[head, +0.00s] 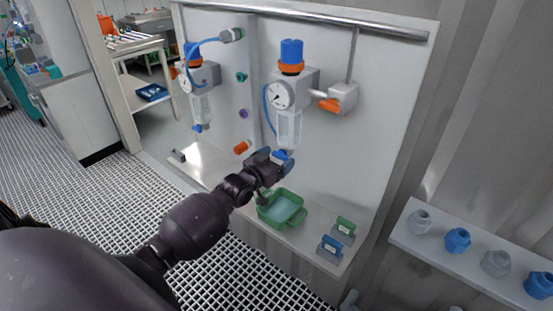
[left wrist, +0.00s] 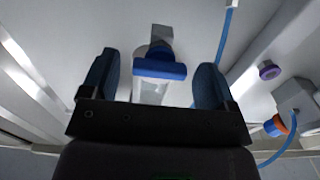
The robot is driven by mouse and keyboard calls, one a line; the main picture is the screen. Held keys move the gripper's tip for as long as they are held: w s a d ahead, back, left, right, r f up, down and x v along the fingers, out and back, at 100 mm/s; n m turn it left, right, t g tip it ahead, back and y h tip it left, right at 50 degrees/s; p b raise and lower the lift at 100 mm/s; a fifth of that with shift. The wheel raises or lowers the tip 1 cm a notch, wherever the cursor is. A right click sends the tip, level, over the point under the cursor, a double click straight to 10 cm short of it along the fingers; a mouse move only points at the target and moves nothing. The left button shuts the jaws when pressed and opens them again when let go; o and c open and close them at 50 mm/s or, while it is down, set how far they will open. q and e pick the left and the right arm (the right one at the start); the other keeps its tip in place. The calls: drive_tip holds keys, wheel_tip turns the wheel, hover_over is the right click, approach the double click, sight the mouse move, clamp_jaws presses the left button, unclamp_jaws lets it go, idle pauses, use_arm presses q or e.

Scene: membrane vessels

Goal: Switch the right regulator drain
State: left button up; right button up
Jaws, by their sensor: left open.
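The right regulator (head: 290,88) hangs on the white panel, with a blue knob, an orange ring, a round gauge and a clear bowl (head: 289,128). Its blue drain handle (head: 281,155) is at the bottom of the bowl. My left gripper (head: 270,158) is at the drain, its jaws open. In the left wrist view the blue drain handle (left wrist: 160,69) lies crosswise between the two blue fingers, with a gap on both sides. The gripper partly hides the drain in the head view. My right gripper is not in view.
A green tray (head: 266,213) stands on the ledge below. The left regulator (head: 199,78) hangs further left, with an orange fitting (head: 242,147) between. Green (head: 344,229) and blue (head: 330,246) tags stand at right. A shelf (head: 456,263) holds several caps.

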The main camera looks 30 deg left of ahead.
use_arm(q)
drive_tip(key=s, duration=1)
drive_tip(key=shift+s+a, duration=0.4)
drive_tip(key=shift+a, duration=0.05)
drive_tip(key=s+d+f+g, duration=0.3)
drive_tip(key=s+d+f, duration=0.2)
drive_tip(key=s+f, duration=0.3)
drive_tip(key=s+d+f+g+y, duration=0.1)
drive_tip(key=s+d+f+g, duration=0.2)
drive_tip(key=s+d+f, duration=0.3)
drive_tip(key=s+f, duration=0.2)
drive_tip(key=s, duration=0.2)
drive_tip(key=shift+s+d+f, duration=0.15)
drive_tip(key=shift+s+f, duration=0.05)
drive_tip(key=shift+f, duration=0.15)
